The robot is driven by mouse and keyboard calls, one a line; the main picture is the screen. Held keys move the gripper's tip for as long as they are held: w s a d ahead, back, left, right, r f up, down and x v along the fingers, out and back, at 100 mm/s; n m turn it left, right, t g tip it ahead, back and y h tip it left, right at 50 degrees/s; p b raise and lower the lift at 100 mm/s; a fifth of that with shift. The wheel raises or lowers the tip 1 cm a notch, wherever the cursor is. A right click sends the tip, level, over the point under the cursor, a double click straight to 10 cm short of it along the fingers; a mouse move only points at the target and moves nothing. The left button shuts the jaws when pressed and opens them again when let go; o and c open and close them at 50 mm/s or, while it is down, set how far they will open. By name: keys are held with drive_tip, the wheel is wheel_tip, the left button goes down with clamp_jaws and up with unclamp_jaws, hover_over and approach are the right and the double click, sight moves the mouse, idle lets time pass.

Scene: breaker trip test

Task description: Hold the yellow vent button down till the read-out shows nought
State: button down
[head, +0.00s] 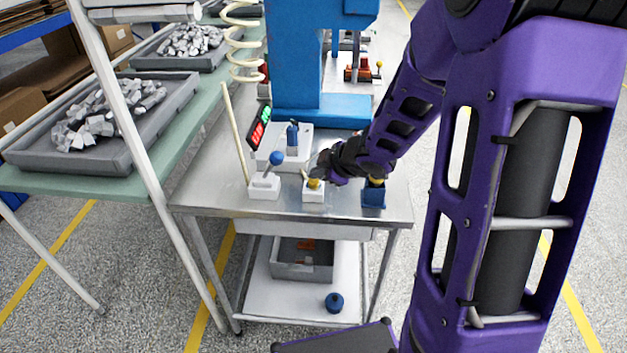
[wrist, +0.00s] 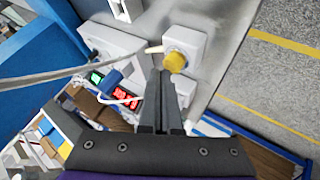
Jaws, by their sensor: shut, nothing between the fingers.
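The yellow button (head: 314,183) sits on top of a small white box (head: 313,196) near the front of the metal bench. In the wrist view the yellow button (wrist: 175,62) stands just beyond my fingertips. My gripper (head: 320,174) is shut and empty, right at the button in the head view; in the wrist view its fingers (wrist: 160,76) end close to the button's side. I cannot tell whether they touch it or whether it is pressed. The read-out (head: 259,128) shows a green part and a red part; its figures are too small to read.
A blue-knobbed lever (head: 276,158) stands on a white box to the left. A blue box (head: 373,198) with a yellow top is on the right. A blue press (head: 300,60) stands behind. A thin pale rod (head: 235,130) leans up at the left.

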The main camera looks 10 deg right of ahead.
sight(317, 182)
drive_tip(key=shift+f+b, duration=0.4)
drive_tip(key=shift+f, duration=0.15)
idle(0.4)
drive_tip(key=shift+r, duration=0.1)
idle(1.8)
drive_tip(key=shift+r+p, duration=0.9)
drive_tip(key=shift+p, duration=0.15)
wheel_tip(317, 182, up, 3)
drive_tip(key=p, duration=0.3)
drive_tip(key=shift+r+p, duration=0.55)
drive_tip(key=shift+r, duration=0.45)
